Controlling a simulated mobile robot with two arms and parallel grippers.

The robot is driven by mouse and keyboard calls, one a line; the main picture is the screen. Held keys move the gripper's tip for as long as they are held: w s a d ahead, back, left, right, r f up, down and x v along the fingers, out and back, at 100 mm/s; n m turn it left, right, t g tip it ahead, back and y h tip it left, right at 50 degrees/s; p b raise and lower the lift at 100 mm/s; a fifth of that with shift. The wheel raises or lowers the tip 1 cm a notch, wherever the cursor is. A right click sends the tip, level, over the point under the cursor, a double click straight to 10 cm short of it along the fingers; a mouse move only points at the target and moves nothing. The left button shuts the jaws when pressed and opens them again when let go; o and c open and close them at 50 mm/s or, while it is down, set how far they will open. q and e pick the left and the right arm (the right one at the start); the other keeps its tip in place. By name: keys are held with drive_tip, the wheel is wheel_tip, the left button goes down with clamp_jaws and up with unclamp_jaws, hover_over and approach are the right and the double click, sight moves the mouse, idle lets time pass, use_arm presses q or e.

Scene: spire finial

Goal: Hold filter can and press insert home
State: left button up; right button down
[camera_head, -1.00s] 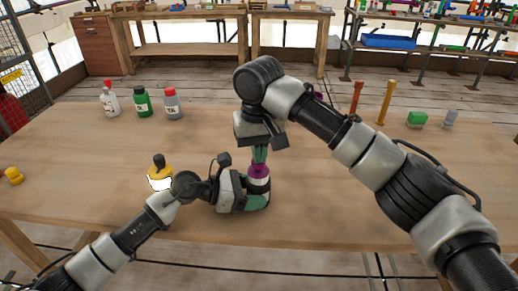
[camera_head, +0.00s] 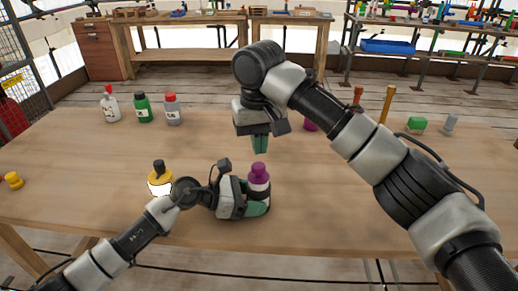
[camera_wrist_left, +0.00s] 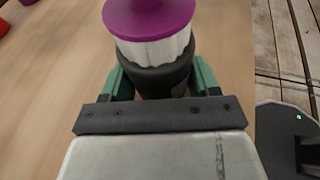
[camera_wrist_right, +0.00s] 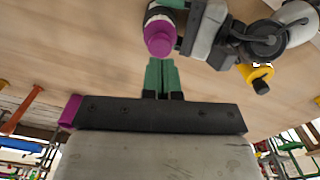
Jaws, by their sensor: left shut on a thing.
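The dark filter can (camera_wrist_left: 155,80) stands on the table near its front edge. The insert, with a white pleated body and purple cap (camera_head: 259,172), sits upright in its top; white pleats (camera_wrist_left: 155,50) show above the can's rim in the left wrist view. My left gripper (camera_head: 258,207) is shut around the can from the left, its green fingers on both sides. My right gripper (camera_head: 260,150) is above the purple cap and apart from it. Its green fingers (camera_wrist_right: 161,65) are together, with nothing between them. The can's lower part is hidden.
A yellow bottle (camera_head: 160,184) stands close to my left wrist. White, green (camera_head: 143,108) and grey bottles stand at the back left. Another purple object (camera_head: 311,125) is partly behind my right arm. Orange and yellow rods (camera_head: 387,104) and a green block (camera_head: 416,125) are at the back right.

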drive_tip(key=shift+r, duration=1.55)
use_arm(q)
drive_tip(key=o, duration=0.8)
drive_tip(key=shift+a, duration=0.1)
